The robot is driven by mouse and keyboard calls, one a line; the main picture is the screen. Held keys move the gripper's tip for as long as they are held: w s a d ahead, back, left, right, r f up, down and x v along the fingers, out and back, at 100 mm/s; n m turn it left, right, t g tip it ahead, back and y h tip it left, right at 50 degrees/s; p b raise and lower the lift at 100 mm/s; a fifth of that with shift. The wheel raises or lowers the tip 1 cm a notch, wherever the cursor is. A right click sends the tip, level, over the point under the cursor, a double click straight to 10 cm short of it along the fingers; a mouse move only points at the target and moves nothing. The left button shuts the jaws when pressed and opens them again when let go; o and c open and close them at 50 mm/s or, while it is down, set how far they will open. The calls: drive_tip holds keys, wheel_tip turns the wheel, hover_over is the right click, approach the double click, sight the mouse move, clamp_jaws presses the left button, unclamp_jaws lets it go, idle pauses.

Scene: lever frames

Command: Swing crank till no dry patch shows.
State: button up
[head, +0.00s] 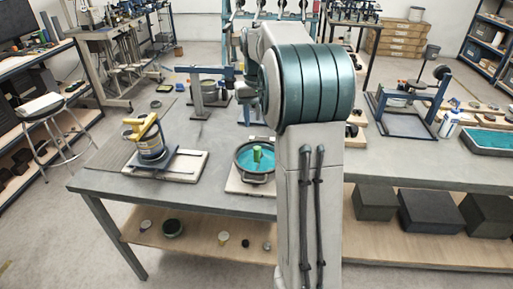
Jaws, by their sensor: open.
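A dark round pan (256,160) stands on a pale board near the front of the grey bench. It holds teal material, with a green upright piece (257,153) in the middle. Left of it, a device with a yellow arm on top (145,128) and a dark round body stands on another pale board. I cannot tell which part is the crank, nor make out any dry patch. My gripper (247,110) is small and partly hidden at the left edge of my arm, behind the pan; its jaws are open, and I see nothing held.
A blue lever stand (205,88) is behind the pan. On the right are a dark blue frame with a black knob (442,72), a white bottle (449,124) and a teal-filled tray (492,142). My arm hides the middle of the bench. Dark blocks (432,211) lie on the lower shelf.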

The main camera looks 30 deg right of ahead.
sight(257, 147)
wheel_tip(257, 147, down, 12)
drive_tip(key=shift+f+p, duration=0.1)
drive_tip(key=shift+p, duration=0.45)
clamp_jaws()
